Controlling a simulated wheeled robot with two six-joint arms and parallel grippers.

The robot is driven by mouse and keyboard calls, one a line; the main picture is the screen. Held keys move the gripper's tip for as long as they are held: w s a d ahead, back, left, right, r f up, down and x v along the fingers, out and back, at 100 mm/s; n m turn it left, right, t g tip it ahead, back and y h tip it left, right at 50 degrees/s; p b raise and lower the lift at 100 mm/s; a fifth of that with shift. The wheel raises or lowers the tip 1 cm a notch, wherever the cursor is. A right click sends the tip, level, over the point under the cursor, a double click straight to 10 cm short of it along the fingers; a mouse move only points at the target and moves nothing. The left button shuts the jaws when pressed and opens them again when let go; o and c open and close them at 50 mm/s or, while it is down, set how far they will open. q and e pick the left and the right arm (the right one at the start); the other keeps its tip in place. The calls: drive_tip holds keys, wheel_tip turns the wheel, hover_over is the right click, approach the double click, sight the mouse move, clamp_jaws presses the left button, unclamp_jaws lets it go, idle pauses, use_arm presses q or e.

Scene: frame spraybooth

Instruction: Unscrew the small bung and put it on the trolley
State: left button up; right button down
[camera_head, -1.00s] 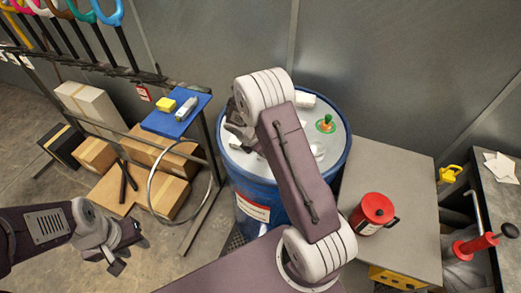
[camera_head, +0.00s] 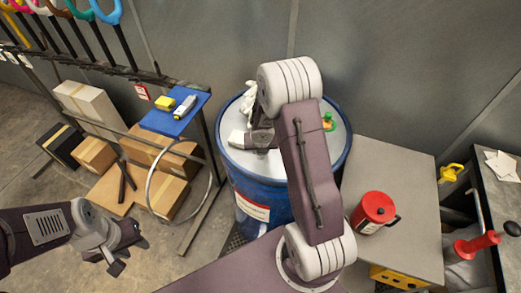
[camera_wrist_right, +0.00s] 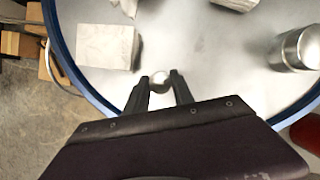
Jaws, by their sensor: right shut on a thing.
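The blue drum (camera_head: 262,200) stands upright in the middle, with a pale lid (camera_head: 268,168). In the right wrist view a small round metallic bung (camera_wrist_right: 160,82) sits between the fingertips of my right gripper (camera_wrist_right: 160,88), which is shut on it over the lid. I cannot tell whether the bung is still in its hole. In the head view my right arm hides much of the lid and the bung. A grey-topped stand, apparently the trolley (camera_head: 375,260), is right of the drum. My left gripper (camera_head: 128,255) is open and empty at lower left, away from the drum.
A blue shelf (camera_head: 165,122) and cardboard boxes (camera_head: 95,155) are left.

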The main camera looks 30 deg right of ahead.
drive_tip(key=shift+d, duration=0.1)
drive_tip(key=shift+r+n+y, duration=0.1)
drive_tip(key=shift+n+y, duration=0.3)
drive_tip(key=shift+n, duration=0.8)
drive_tip(key=shift+d+n+t+y+p, duration=0.1)
drive_tip(key=shift+n+t+y+p, duration=0.3)
drive_tip(key=shift+n, duration=0.7)
drive_tip(key=shift+r+n+y+p, duration=0.2)
drive_tip(key=shift+n+y+p, duration=0.2)
drive_tip(key=shift+n+p, duration=0.35)
drive_tip(key=shift+n+y+p, duration=0.3)
drive_tip(key=shift+n, duration=0.45)
drive_tip(key=shift+f+n, duration=0.1)
drive_tip(key=shift+n, duration=0.4)
drive_tip(key=shift+f, duration=0.15)
